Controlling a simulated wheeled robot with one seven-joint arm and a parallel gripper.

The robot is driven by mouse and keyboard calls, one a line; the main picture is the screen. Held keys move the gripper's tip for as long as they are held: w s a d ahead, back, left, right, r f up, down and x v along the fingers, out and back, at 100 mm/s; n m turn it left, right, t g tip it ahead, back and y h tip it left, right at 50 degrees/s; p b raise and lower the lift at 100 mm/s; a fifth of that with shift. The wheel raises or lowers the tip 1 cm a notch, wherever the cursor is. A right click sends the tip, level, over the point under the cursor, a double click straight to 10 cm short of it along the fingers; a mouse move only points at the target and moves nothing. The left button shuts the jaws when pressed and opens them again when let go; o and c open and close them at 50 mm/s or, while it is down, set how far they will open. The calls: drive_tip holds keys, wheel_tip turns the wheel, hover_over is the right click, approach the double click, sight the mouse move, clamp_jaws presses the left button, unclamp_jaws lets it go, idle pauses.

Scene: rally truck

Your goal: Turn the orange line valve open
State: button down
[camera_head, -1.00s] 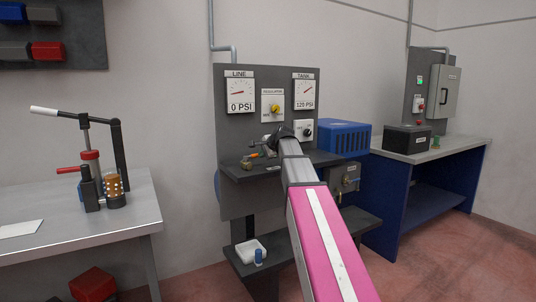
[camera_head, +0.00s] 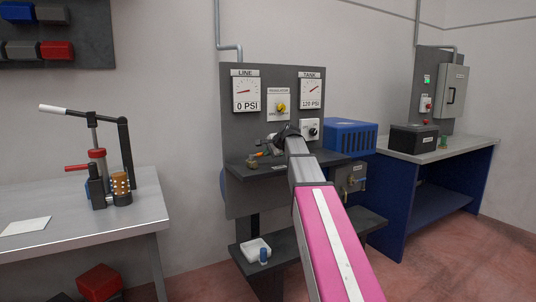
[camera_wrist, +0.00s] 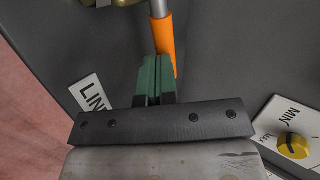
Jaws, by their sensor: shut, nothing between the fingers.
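The line valve's orange handle (camera_wrist: 164,45) shows in the wrist view, with a grey metal stem above it and a brass part (camera_wrist: 115,3) at the top edge. My gripper (camera_wrist: 155,68) has its green fingers shut together with nothing between them. The fingertips lie right against the handle's lower left side in this view; I cannot tell whether they touch it. In the head view the orange handle (camera_head: 262,154) is a small patch left of my gripper, above the panel's shelf. My arm hides part of the valve area.
The grey panel (camera_head: 236,195) carries a LINE gauge (camera_head: 246,93) reading 0 PSI, a TANK gauge (camera_head: 311,91) reading 120 PSI and a yellow regulator knob (camera_head: 281,107). A blue box (camera_head: 350,137) stands right of my arm. A workbench (camera_head: 150,205) is at left.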

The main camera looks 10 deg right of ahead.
drive_tip(key=shift+w, duration=0.15)
drive_tip(key=w+n+g+y, duration=0.2)
drive_tip(key=n, duration=0.1)
drive_tip(key=shift+w+a, duration=0.2)
drive_tip(key=shift+w, duration=0.05)
drive_tip(key=n+g, duration=0.1)
drive_tip(key=w+a+n+g+y, duration=0.1)
drive_tip(key=n, duration=0.1)
drive_tip(key=w+n+g+y, duration=0.1)
drive_tip(key=shift+w+a+n, duration=0.1)
drive_tip(key=shift+a+n, duration=0.2)
drive_tip(key=shift+w+a+n+g, duration=0.1)
drive_tip(key=shift+a+n+g, duration=0.1)
drive_tip(key=shift+n+g, duration=0.15)
drive_tip(key=shift+w+a, duration=0.3)
drive_tip(key=shift+a, duration=0.25)
drive_tip(key=shift+w+a, duration=0.3)
drive_tip(key=shift+a, duration=0.25)
drive_tip(key=shift+w+a, duration=0.2)
drive_tip(key=shift+a, duration=0.9)
